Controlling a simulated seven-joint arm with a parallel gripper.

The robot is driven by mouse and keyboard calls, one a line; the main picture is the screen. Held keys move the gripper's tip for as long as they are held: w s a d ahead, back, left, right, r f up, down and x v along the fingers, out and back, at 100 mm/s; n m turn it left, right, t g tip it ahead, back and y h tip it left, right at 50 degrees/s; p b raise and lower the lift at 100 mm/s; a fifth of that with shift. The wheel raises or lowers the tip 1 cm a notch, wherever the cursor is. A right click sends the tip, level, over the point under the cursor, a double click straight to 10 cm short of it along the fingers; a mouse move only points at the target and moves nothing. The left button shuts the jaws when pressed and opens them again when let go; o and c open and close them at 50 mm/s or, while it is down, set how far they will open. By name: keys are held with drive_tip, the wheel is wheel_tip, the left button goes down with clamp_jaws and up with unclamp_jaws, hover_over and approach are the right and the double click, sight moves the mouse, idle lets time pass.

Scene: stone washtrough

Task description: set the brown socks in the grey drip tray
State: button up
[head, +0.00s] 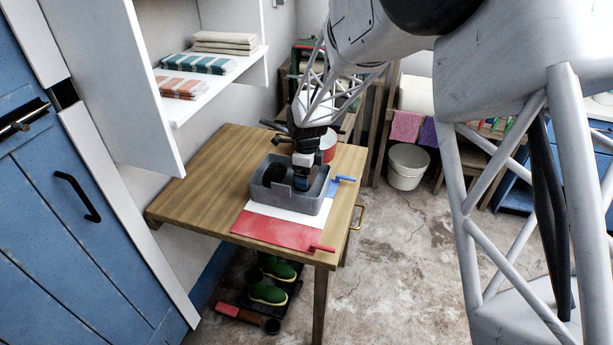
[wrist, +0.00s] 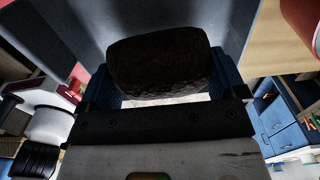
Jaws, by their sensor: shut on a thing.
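The grey drip tray (head: 318,200) stands on the wooden table, on a red, white and blue mat. My gripper (head: 302,185) points down at the tray's right part, its tips low by the rim. In the wrist view, my gripper (wrist: 170,88) is shut on the brown socks (wrist: 158,62), a dark rolled bundle between blue fingers. Grey surfaces, apparently the tray (wrist: 85,25), show beyond the bundle. In the head view a dark shape is in the tray's left part; I cannot tell whether it is the socks or shadow. Contact between socks and tray floor is hidden.
A red and white pot (head: 328,145) stands behind the tray, close to my gripper. The red mat end (head: 270,232) lies in front. Folded cloths (head: 200,64) lie on a white shelf at left. The table's left part (head: 195,195) is clear.

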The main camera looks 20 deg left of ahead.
drive_tip(key=shift+f, duration=0.75)
drive_tip(key=shift+f, duration=0.1)
drive_tip(key=o, duration=0.7)
wheel_tip(320, 180, up, 12)
drive_tip(key=shift+r, duration=0.1)
idle(0.9)
